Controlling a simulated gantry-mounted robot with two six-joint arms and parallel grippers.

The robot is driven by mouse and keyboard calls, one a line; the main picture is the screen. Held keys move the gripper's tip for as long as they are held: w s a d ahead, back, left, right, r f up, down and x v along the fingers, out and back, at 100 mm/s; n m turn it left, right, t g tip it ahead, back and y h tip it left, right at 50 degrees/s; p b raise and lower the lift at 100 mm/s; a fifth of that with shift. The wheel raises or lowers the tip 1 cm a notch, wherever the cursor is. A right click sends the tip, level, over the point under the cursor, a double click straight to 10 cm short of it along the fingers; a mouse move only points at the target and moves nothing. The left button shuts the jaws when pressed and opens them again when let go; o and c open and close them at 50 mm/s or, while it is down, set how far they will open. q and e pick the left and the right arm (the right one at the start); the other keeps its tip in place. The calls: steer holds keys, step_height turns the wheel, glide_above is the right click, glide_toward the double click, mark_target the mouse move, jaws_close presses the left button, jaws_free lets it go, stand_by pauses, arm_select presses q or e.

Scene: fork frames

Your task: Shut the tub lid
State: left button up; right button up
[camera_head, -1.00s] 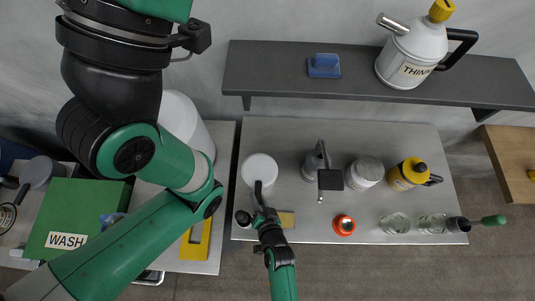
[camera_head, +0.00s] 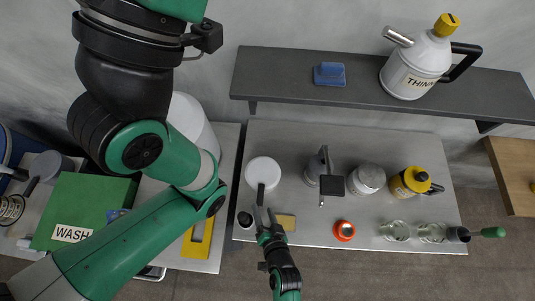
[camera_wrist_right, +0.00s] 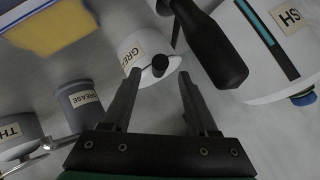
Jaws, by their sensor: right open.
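The white round tub (camera_head: 263,172) stands on the left part of the metal bench. In the right wrist view a white tub labelled "GRE..." (camera_wrist_right: 146,48), with a black knob (camera_wrist_right: 160,65), lies ahead of the open fingers (camera_wrist_right: 156,85). I cannot tell how far the lid is open. My left arm crosses the left side; its gripper is out of view.
A dark metal can (camera_head: 313,172), a pale jar (camera_head: 367,180) and a yellow can (camera_head: 408,184) stand farther right. A red-rimmed pot (camera_head: 344,231) is near the front edge. A shelf (camera_head: 300,91) overhangs the back.

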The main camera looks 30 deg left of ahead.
steer(key=v, duration=0.6)
steer(key=shift+p, duration=0.45)
steer(key=shift+s+d, duration=0.1)
steer(key=shift+d, duration=0.05)
